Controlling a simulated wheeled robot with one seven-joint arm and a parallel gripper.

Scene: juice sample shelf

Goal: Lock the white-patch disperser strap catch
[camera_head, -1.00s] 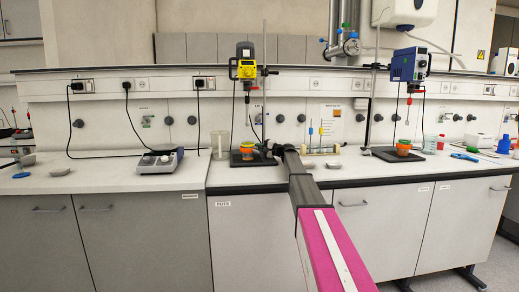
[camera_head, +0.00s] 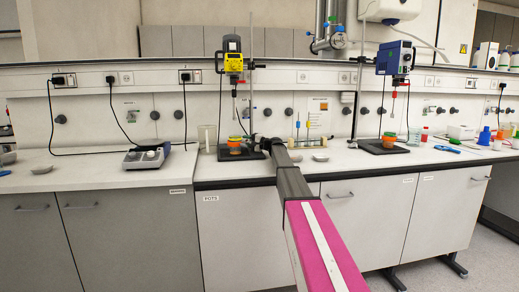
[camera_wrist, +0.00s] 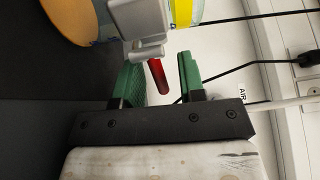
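In the wrist view my gripper (camera_wrist: 160,78) is open, its two green finger pads apart. A red lever (camera_wrist: 158,75) on a grey catch-like block (camera_wrist: 146,48) reaches into the gap between the fingertips, and I see no clear grip on it. In the head view my gripper end (camera_head: 260,143) is beside an orange-and-green vessel (camera_head: 235,142), under a yellow-headed disperser (camera_head: 233,62) on a stand. A blue-headed disperser (camera_head: 394,61) stands to the right over another orange vessel (camera_head: 389,139). I cannot make out a white patch on either.
In the wrist view a round orange part (camera_wrist: 72,20) and a yellow band (camera_wrist: 182,12) lie close beyond the fingers. The left bench is mostly clear.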

